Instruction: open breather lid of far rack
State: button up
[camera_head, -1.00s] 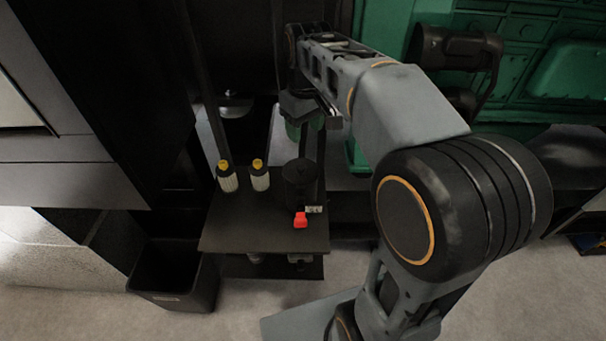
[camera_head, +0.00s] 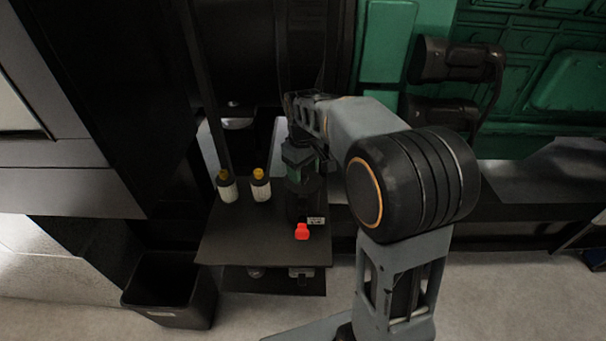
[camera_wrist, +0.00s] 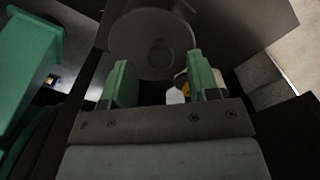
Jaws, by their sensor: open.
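A dark round canister (camera_head: 300,204) stands on a black shelf (camera_head: 240,240), with a small pale label and a red piece (camera_head: 302,231) at its front. In the wrist view its round dark top (camera_wrist: 150,45) with a small central boss lies beyond my fingers; I take this to be the breather lid. My gripper (camera_head: 306,168) is over the canister, its green fingers apart. In the wrist view my gripper (camera_wrist: 161,78) is open, with nothing clasped. The gap between fingertips and lid is hard to judge, and my gripper hides part of the canister in the head view.
Two white bottles with yellow caps (camera_head: 227,187) (camera_head: 261,186) stand left of the canister. A black upright post (camera_head: 205,90) rises behind them. A black bin (camera_head: 170,290) stands on the floor at left. Green machinery (camera_head: 570,80) fills the back right.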

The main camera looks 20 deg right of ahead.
jog(key=shift+f, duration=0.9)
jog(key=shift+c, duration=0.3)
grip_shut()
